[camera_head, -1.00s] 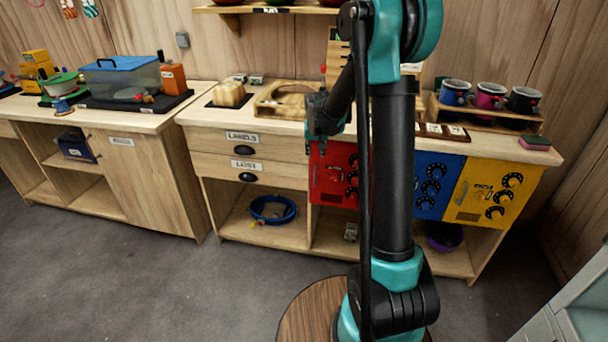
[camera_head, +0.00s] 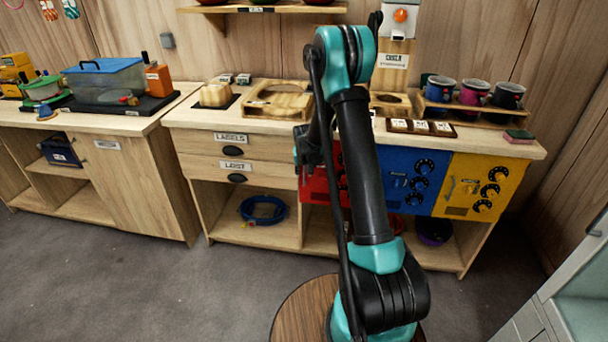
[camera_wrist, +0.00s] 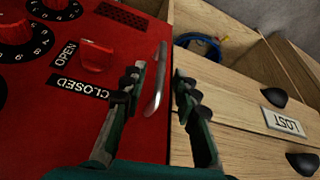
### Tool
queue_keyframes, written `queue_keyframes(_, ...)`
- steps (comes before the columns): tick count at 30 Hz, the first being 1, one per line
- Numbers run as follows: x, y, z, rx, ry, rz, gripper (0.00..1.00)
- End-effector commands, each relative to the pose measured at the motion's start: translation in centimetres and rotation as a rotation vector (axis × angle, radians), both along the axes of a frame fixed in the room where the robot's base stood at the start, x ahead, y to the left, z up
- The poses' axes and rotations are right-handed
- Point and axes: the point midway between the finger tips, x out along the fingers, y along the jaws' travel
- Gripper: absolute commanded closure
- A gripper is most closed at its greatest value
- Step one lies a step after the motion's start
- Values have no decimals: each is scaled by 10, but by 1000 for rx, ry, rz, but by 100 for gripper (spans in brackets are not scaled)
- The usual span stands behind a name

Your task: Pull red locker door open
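The red locker door (camera_head: 314,187) is under the middle worktop, partly hidden behind my arm in the head view. It fills the left of the wrist view (camera_wrist: 60,115) and looks shut. A metal bar handle (camera_wrist: 157,85) stands near the door's edge. A red knob (camera_wrist: 96,56) sits beside the OPEN and CLOSED labels; which one it points to is unclear. My gripper (camera_wrist: 159,82) is open, with one finger on each side of the handle in the wrist view. Contact with the handle is not evident. In the head view the fingertips are hidden.
The blue door (camera_head: 404,184) and yellow door (camera_head: 474,187) stand right of the red one. Wooden drawers (camera_head: 237,150) with black pulls adjoin its left side. The floor in front is clear.

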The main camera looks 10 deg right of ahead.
Motion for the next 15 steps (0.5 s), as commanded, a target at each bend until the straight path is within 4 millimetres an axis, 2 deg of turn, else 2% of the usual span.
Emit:
queue_keyframes(6, 5, -1, -13, 0, 0, 0, 70)
queue_keyframes(15, 5, -1, -14, 0, 0, 0, 70)
